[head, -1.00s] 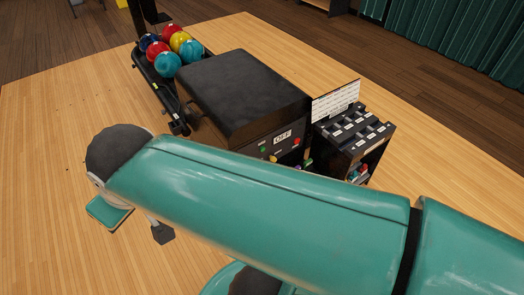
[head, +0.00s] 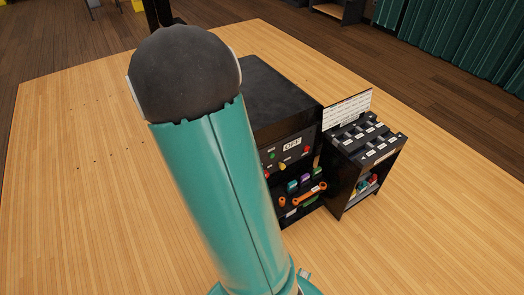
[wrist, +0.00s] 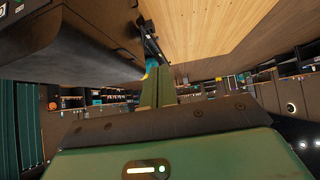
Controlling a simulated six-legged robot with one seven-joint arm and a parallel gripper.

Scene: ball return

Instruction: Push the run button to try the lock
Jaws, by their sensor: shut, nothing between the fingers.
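The black machine (head: 283,95) stands on the wooden floor in the head view, with a sign reading OFF (head: 292,146) on its front panel. Below the sign are a green button (head: 271,156), a yellow button (head: 282,166) and a red button (head: 306,149). Their labels are too small to read, so I cannot tell which is the run button. In the wrist view, my gripper (wrist: 157,86) is shut and empty, pointing past the machine's dark body (wrist: 70,40), apart from the buttons. In the head view my arm hides it.
An orange wrench (head: 306,195) and coloured pieces lie in the open shelf under the panel. A black cabinet (head: 364,160) with labelled compartments stands right of the machine, a white chart (head: 347,109) behind it. The wooden floor is clear at left and front.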

